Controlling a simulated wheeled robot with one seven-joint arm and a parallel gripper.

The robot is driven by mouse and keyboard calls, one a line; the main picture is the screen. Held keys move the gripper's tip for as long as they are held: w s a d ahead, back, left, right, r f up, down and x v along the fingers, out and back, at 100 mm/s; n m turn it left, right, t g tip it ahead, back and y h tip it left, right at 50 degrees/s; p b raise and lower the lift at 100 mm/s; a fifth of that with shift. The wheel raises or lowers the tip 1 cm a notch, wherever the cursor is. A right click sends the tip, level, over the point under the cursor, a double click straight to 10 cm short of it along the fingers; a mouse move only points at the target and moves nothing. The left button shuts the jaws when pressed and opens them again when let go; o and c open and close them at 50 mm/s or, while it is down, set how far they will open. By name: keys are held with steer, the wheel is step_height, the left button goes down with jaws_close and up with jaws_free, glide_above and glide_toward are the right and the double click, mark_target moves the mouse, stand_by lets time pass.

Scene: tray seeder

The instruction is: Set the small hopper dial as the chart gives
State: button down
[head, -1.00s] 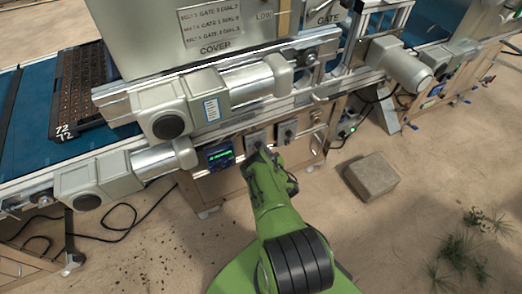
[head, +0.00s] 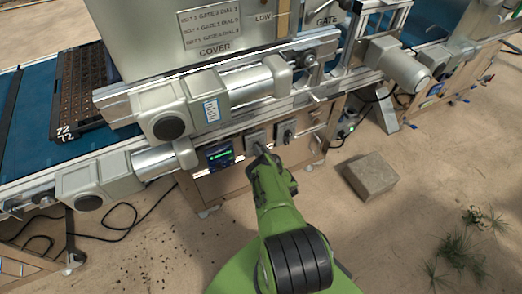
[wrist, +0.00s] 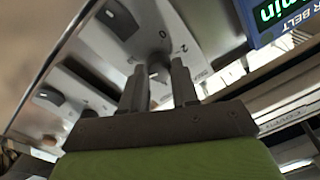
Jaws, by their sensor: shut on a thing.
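My gripper (head: 261,153) is at the front control panel, at the grey plate (head: 255,138) between the display and another dial. In the wrist view its two fingers (wrist: 159,75) stand on either side of a dial knob (wrist: 158,68) on a pale plate (wrist: 185,45) with small printed marks, and are shut on it. The fingers hide most of this knob, so I cannot read its setting. The chart (head: 211,24) is a metal plate on the cover, with lines naming belt, gate and dial; its numbers are too small to read surely.
A lit display (head: 219,156) is left of the held dial; it also shows in the wrist view (wrist: 275,15). Another dial (head: 286,132) is to the right. Motors (head: 180,110) jut out above the panel. A block (head: 371,177) lies on the floor at right.

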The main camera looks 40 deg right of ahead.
steer(key=shift+s+f, duration=0.1)
steer(key=shift+f, duration=0.1)
stand_by(0.3)
steer(key=c, duration=0.8)
jaws_free()
steer(key=shift+r, duration=0.1)
steer(key=shift+c, duration=0.2)
